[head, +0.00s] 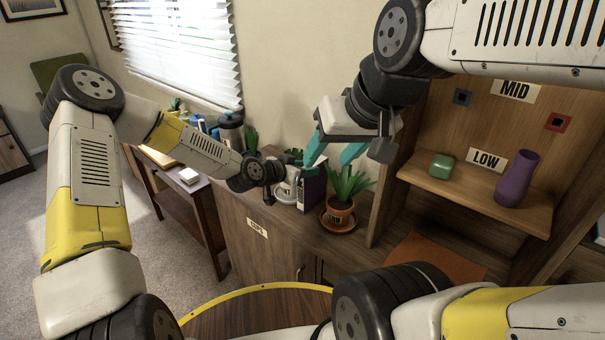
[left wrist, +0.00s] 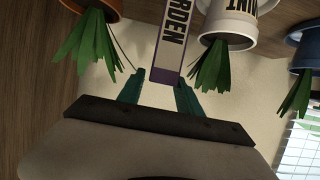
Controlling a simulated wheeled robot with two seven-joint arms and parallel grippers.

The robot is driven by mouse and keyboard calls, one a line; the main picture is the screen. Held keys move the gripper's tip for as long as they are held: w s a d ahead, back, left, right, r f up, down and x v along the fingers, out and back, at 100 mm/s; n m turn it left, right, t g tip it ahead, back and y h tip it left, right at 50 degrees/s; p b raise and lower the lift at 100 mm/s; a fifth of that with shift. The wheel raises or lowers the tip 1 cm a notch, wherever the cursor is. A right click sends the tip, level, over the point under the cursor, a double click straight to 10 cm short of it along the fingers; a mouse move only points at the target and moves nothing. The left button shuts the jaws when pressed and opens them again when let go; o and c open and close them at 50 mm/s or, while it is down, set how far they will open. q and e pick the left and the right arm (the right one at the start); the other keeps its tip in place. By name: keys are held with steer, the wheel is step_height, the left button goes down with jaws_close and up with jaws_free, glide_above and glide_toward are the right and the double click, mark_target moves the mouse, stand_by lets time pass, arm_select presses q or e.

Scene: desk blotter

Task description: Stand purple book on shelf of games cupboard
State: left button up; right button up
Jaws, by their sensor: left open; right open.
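The purple book (head: 312,188) stands upright on the wooden counter between potted plants. In the left wrist view, which is upside down, its pale spine (left wrist: 171,35) reads "RDEN" with purple edges. My left gripper (left wrist: 161,78) is open, its teal fingers to either side of the book's top end; contact cannot be told. In the head view its fingers are mostly hidden. My right gripper (head: 330,160) is open and empty, above and in front of the book. The shelf (head: 475,190) at right, with a "LOW" label, is in a wooden cupboard; no games label is readable.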

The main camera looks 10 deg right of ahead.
arm_select(q)
steer(key=x, duration=0.4)
jaws_close()
steer(key=shift+w, duration=0.1)
stand_by(1.3)
